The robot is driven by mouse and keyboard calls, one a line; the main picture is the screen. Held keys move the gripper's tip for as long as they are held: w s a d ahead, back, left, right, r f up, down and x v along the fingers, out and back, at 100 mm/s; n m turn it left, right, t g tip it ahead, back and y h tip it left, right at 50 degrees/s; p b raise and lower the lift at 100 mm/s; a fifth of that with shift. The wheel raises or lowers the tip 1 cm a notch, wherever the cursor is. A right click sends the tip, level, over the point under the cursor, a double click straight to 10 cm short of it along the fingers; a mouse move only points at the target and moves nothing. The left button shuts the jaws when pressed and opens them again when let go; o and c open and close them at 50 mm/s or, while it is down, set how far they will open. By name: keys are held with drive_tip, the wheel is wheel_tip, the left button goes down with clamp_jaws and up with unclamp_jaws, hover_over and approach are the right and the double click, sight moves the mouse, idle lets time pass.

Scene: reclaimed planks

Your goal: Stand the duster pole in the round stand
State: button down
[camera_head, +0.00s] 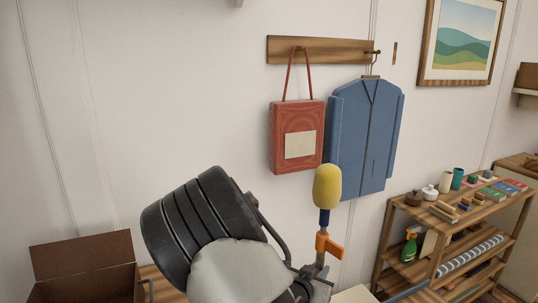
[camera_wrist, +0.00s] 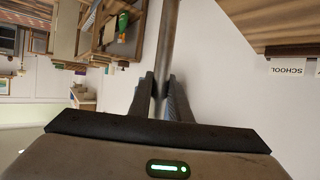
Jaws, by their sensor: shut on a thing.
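The duster pole shows a yellow head (camera_head: 327,187) at its top, with a dark blue collar and an orange piece below it. It stands close to upright in the head view. In the wrist view its grey shaft (camera_wrist: 168,40) runs between the two dark fingers of my gripper (camera_wrist: 162,88). My gripper is shut on the shaft. The fingers are mostly hidden behind my arm in the head view. The pole's lower end is out of sight. I cannot make out the round stand in either view.
A wooden shelf (camera_head: 452,212) with a green spray bottle (camera_head: 409,246) and small items stands at right. A red bag (camera_head: 297,122) and blue jacket (camera_head: 350,140) hang from a wall rack (camera_head: 333,50) behind the pole. An open brown box (camera_head: 85,278) sits lower left.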

sight(319, 251)
drive_tip(key=shift+r+p, duration=2.8)
drive_tip(key=shift+r, duration=0.95)
